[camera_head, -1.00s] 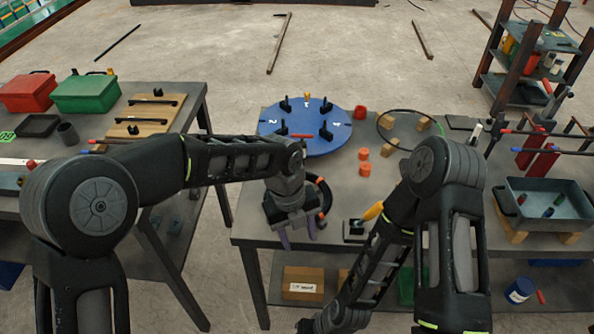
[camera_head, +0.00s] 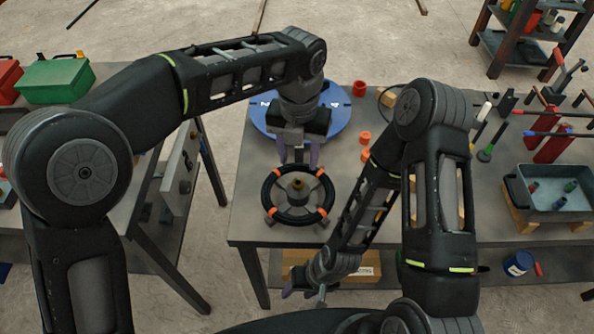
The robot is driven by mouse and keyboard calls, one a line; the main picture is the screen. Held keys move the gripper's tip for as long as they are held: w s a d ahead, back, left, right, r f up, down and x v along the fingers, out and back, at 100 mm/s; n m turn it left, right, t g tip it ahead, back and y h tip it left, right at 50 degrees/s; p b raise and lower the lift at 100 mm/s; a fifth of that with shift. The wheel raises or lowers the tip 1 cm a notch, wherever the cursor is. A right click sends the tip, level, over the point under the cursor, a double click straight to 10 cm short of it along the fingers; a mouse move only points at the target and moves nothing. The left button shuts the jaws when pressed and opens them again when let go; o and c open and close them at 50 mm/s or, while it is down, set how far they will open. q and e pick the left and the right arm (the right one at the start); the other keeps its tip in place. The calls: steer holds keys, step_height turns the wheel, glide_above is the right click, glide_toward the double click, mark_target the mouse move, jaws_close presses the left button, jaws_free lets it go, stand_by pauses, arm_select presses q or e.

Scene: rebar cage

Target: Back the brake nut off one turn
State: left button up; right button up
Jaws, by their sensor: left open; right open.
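A black ring-shaped wheel (camera_head: 273,212) with orange bands and grey spokes lies near the front left of the central bench. A small brass-coloured piece (camera_head: 297,184), which looks like the brake nut, stands at its hub. My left gripper (camera_head: 298,158) is open and empty, pointing down at the wheel's far rim. I cannot tell whether its fingers touch the rim. My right gripper (camera_head: 305,293) is open, low in front of the bench's front edge, with its fingers partly hard to make out. Nothing shows between its fingers.
A blue disc (camera_head: 262,122) lies behind the wheel, partly hidden by my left gripper. Orange pieces (camera_head: 365,137) stand to its right. A grey tray (camera_head: 560,202) sits on wooden blocks at the right. My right arm covers the bench middle. A cardboard box (camera_head: 352,268) lies below.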

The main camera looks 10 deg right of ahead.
mark_target(298, 181)
arm_select(q)
steer(key=shift+f+p, duration=0.6)
steer(key=shift+f, duration=3.4)
steer(key=shift+c, duration=0.3)
jaws_close()
